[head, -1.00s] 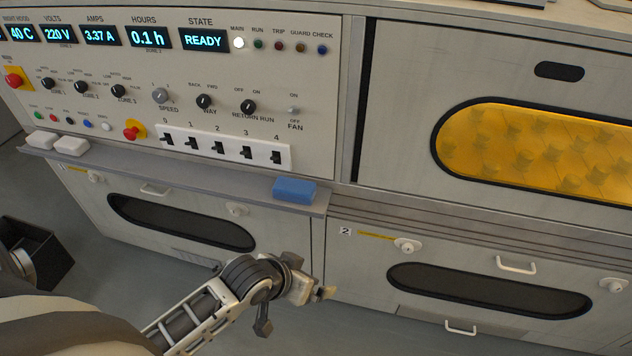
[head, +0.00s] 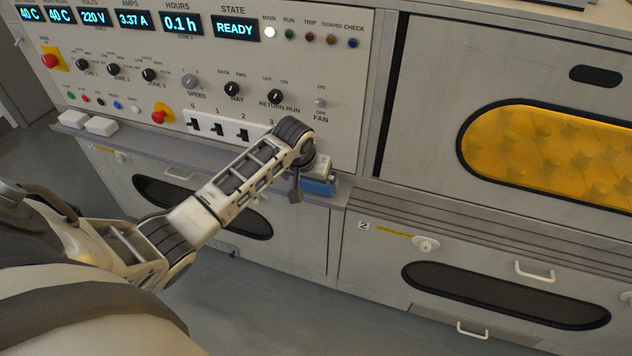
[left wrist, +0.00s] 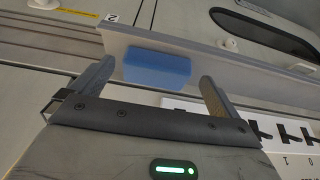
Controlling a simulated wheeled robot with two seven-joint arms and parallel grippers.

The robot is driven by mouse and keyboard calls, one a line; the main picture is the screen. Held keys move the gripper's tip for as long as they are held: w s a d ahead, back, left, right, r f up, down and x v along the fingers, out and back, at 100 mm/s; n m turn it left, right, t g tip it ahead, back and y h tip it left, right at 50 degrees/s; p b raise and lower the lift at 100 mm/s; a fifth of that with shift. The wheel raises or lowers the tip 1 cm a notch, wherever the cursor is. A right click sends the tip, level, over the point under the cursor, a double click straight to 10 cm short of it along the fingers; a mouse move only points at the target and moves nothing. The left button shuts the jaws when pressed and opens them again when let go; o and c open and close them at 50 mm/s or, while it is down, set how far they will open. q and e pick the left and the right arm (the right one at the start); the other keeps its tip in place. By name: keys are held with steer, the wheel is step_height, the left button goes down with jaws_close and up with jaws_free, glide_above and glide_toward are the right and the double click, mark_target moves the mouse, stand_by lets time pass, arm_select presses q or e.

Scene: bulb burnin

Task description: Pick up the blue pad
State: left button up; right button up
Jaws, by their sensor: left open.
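The blue pad (head: 318,187) lies on the narrow grey shelf (head: 228,177) below the control panel, near the shelf's right end. In the head view my left forearm and wrist partly cover it. In the left wrist view the whole pad (left wrist: 157,68) shows ahead of my left gripper (left wrist: 158,85). The gripper's two fingers are spread apart, one on each side of the pad in the picture, with nothing held between them. I cannot tell whether the fingers reach around the pad. My right gripper is not in view.
The control panel (head: 350,75) rises behind the shelf, with a white strip of switches (head: 222,127) partly behind my arm. Two white blocks (head: 101,125) sit at the shelf's left end. Drawers with handles (head: 534,271) are below. The shelf between blocks and arm looks clear.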

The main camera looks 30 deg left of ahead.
arm_select(q)
steer(key=w, duration=0.3)
steer(key=shift+a, duration=0.3)
steer(key=shift+b+x, duration=0.6)
steer(key=shift+x, duration=0.95)
steer(key=shift+r, duration=0.1)
steer(key=c, duration=0.6)
steer(key=shift+r, duration=0.5)
step_height(320, 180, up, 2)
steer(key=shift+r+p, duration=0.1)
steer(key=shift+p, duration=0.2)
steer(key=s+d+r, duration=0.2)
steer(key=s+r, duration=0.1)
steer(key=s, duration=0.1)
steer(key=s+d+r+p, duration=0.1)
steer(key=s+d+r, duration=0.2)
steer(key=s, duration=0.1)
steer(key=s+d+r+p, duration=0.1)
steer(key=s+d+r, duration=0.1)
steer(key=s+r, duration=0.1)
steer(key=shift+s+d+r, duration=0.2)
steer(key=shift+s+r, duration=0.2)
steer(key=shift+s, duration=0.05)
